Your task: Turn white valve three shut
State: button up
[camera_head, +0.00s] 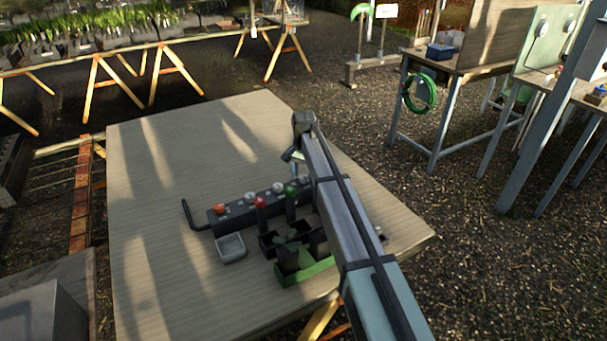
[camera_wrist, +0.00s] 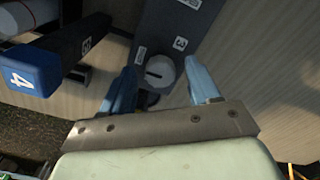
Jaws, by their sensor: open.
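A white round valve (camera_wrist: 160,70) with a dark slot sits on the dark valve block (camera_wrist: 158,25), beside a label reading 3. The slot runs roughly across the picture. My gripper (camera_wrist: 160,66) is open, with one blue fingertip on each side of the valve. I cannot tell whether they touch it. In the head view the dark valve block (camera_head: 238,215) lies on the table with orange, white, red and green knobs. My gripper (camera_head: 293,157) hangs near its right end, which my arm partly hides. Which white knob there is three is unclear.
A grey tray (camera_head: 231,255) and a green bin (camera_head: 305,273) stand in front of the block. A black bent handle (camera_head: 188,214) sticks out at its left. A blue-ended piece marked 4 (camera_wrist: 27,74) is left in the wrist view. The table's (camera_head: 165,180) left is clear.

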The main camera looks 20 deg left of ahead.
aim_at(304, 176)
notch_tip(304, 176, up, 14)
dwell(0.6)
jog(key=shift+d+f, duration=0.1)
jog(key=shift+f, duration=0.05)
